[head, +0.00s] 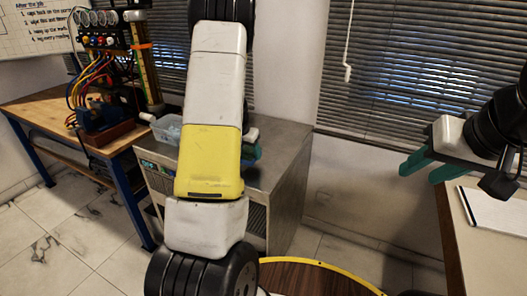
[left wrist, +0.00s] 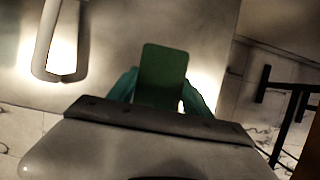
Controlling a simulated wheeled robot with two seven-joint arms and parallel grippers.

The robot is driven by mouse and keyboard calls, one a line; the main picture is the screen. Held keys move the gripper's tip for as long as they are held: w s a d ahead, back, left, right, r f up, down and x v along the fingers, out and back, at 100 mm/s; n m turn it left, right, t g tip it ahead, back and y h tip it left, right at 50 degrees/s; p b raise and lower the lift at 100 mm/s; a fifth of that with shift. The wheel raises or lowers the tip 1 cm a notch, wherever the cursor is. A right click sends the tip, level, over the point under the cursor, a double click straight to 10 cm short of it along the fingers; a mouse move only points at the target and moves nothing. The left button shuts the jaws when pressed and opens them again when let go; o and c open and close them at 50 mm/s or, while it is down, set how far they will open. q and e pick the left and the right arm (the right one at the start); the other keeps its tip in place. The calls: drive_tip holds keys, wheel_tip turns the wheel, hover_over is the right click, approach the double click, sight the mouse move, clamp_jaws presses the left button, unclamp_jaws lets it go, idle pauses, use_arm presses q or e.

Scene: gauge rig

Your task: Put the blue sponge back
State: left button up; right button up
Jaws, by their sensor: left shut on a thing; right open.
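In the left wrist view a flat rectangular slab with rounded corners, the sponge (left wrist: 163,72), stands between the teal fingers of my left gripper (left wrist: 163,88). It looks dark green in this dim light. The gripper is shut on it. In the head view my left arm hides most of this gripper; only a little teal and blue shows at the arm's right edge, over the metal cabinet (head: 283,160). My right gripper (head: 420,172) is open and empty at the right, near a pale table.
A clear bin (head: 167,132) with pale blue contents is on the cabinet's left side. A wooden bench (head: 45,108) with a wired gauge rig (head: 105,75) stands at left. A white pad (head: 497,208) lies on the right table. A round, yellow-rimmed brown top (head: 315,280) is in front.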

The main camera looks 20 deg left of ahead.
use_arm(q)
drive_tip(key=shift+w+f, duration=0.1)
drive_tip(key=shift+f, duration=1.65)
drive_tip(key=shift+f, duration=0.1)
drive_tip(key=o, duration=1.2)
